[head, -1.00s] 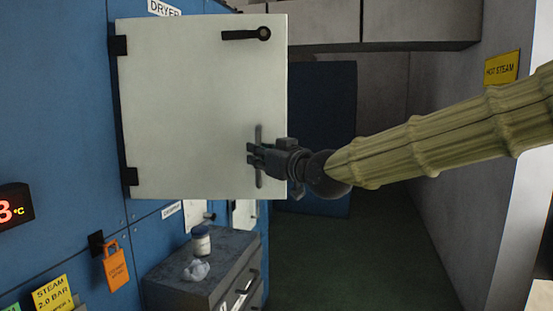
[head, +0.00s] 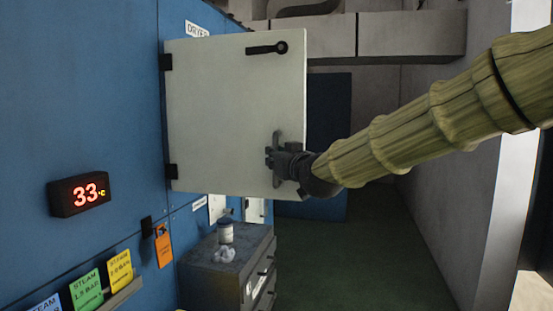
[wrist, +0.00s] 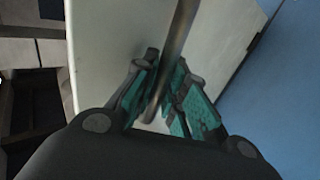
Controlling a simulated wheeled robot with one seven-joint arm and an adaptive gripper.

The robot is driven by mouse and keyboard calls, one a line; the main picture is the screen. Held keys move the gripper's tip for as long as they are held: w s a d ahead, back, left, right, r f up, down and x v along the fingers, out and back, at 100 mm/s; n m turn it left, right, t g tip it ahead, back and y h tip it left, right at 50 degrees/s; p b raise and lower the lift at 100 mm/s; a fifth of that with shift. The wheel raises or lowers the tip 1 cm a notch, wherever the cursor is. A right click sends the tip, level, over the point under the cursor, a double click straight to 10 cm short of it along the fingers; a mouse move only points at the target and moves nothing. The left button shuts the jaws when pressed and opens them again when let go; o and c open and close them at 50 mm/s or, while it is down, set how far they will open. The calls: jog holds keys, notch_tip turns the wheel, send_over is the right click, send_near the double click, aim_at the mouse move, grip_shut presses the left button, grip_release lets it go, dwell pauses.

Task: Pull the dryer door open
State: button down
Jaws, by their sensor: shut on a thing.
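The white dryer door (head: 225,110) stands swung out from the blue wall, hinged on its left edge, with a black latch lever (head: 267,48) near its top right. A grey vertical bar handle (head: 277,139) is on the door's lower right. My gripper (head: 272,158) is shut on this handle, its fingers around the bar. In the wrist view the handle (wrist: 174,50) passes between the teal-padded fingers (wrist: 163,98), with the white door (wrist: 110,60) behind. My gripper hides part of the handle in the head view.
A grey drawer cabinet (head: 215,275) stands below the door, with a white jar (head: 225,232) and a crumpled white cloth (head: 225,254) on top. A red display (head: 79,194) and coloured cards (head: 87,289) are on the blue wall. Dark floor (head: 340,260) is clear to the right.

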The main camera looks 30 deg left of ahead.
jog(key=shift+r, duration=0.15)
jog(key=c, duration=1.5)
grip_release()
jog(key=shift+s+a, duration=0.1)
jog(key=shift+a, duration=0.15)
jog(key=shift+o, duration=0.2)
jog(key=shift+d, duration=0.1)
jog(key=shift+d, duration=0.2)
jog(key=v, duration=1.1)
jog(key=shift+s+d, duration=0.2)
jog(key=shift+s, duration=0.05)
